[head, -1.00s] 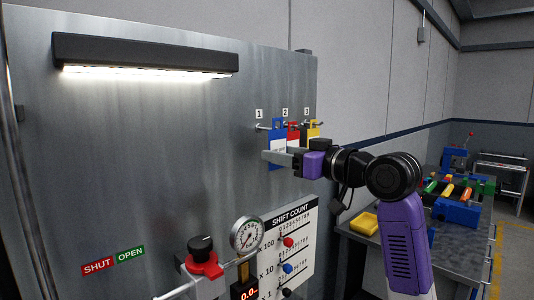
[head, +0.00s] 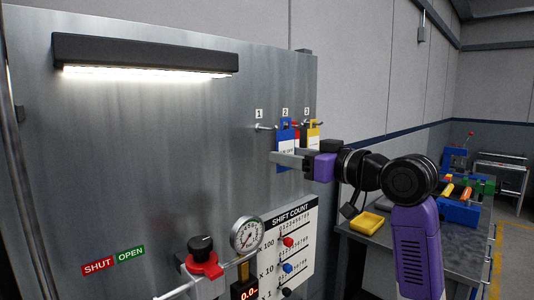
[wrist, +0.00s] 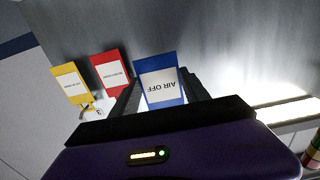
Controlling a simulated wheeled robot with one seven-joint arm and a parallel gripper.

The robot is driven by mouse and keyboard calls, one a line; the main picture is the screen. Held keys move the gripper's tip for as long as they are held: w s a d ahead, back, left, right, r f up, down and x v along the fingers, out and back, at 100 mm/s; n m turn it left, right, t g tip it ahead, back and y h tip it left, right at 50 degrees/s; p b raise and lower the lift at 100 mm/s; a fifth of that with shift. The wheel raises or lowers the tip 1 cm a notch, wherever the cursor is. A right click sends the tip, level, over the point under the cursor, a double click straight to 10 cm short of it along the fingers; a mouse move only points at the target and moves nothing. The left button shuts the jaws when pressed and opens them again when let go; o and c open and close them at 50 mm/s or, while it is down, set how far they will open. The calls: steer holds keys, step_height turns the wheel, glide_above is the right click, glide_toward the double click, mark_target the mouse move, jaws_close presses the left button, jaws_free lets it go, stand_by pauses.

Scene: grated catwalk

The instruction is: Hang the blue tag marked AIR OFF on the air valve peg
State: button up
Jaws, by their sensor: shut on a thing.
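The blue tag (head: 286,135) is off the wall, held in front of the panel near the numbered pegs. In the wrist view the blue tag (wrist: 158,68) shows AIR OFF upside down between my two dark fingers. My gripper (head: 283,157) is shut on the tag. Peg 1 (head: 264,127) is bare. A valve with a black knob and red body (head: 204,262) sits low on the panel, beside a round gauge (head: 247,235). I cannot make out a separate peg at this valve.
A red tag (wrist: 110,72) and a yellow tag (wrist: 72,84) hang close beside the blue one. A SHIFT COUNT board (head: 290,240) is below my gripper. A lamp (head: 145,56) juts out above. The panel's middle is clear. A bench (head: 405,245) stands right.

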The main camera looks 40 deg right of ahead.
steer(key=shift+s, duration=1)
stand_by(0.4)
